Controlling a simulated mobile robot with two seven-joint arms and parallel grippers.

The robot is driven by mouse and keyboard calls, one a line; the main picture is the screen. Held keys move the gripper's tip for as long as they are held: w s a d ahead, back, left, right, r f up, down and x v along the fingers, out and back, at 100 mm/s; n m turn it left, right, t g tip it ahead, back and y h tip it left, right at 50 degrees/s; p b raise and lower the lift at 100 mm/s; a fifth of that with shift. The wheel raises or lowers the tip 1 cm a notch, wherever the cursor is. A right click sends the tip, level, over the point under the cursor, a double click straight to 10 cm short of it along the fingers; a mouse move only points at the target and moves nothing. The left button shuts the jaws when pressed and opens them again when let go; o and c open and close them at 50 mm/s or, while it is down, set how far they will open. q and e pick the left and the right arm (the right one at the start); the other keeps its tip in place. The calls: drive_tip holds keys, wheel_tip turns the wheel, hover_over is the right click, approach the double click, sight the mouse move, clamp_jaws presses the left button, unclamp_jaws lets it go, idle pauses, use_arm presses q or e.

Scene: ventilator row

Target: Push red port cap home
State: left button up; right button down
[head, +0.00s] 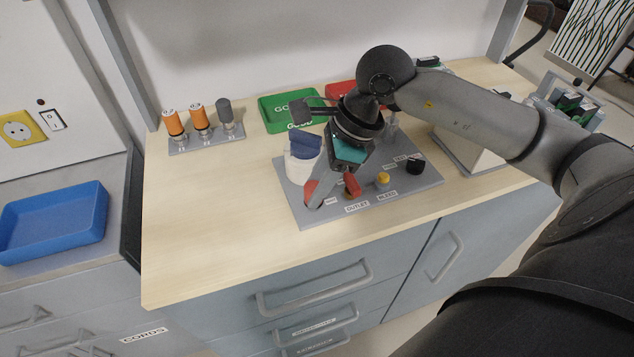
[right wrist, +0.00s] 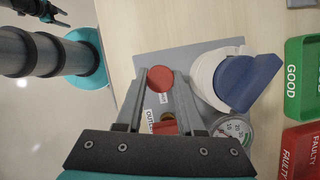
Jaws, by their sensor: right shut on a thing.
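The grey panel (head: 300,212) lies on the wooden counter with several ports and labels. A red cap (head: 311,190) stands at its front left corner. My right gripper (head: 320,193) reaches down to it and is shut on it. In the right wrist view the round red cap top (right wrist: 161,78) lies between the fingertips (right wrist: 161,74). Its lower edge and seat are hidden, so I cannot tell how deep it sits. A second red part (head: 352,185) stands by the OUTLET label, just right of the fingers. My left gripper is not in view.
A white body with a blue top (head: 305,146) stands close behind the gripper. Yellow (head: 382,178) and black (head: 415,166) knobs stand to the right. Green GOOD (head: 275,112) and red FAULTY (right wrist: 301,150) bins are behind. A rack (head: 208,141) stands left; the front left counter is clear.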

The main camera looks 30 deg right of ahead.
drive_tip(key=shift+c, duration=2.2)
unclamp_jaws()
drive_tip(key=shift+r+p, duration=2.3)
drive_tip(key=shift+r, duration=1.25)
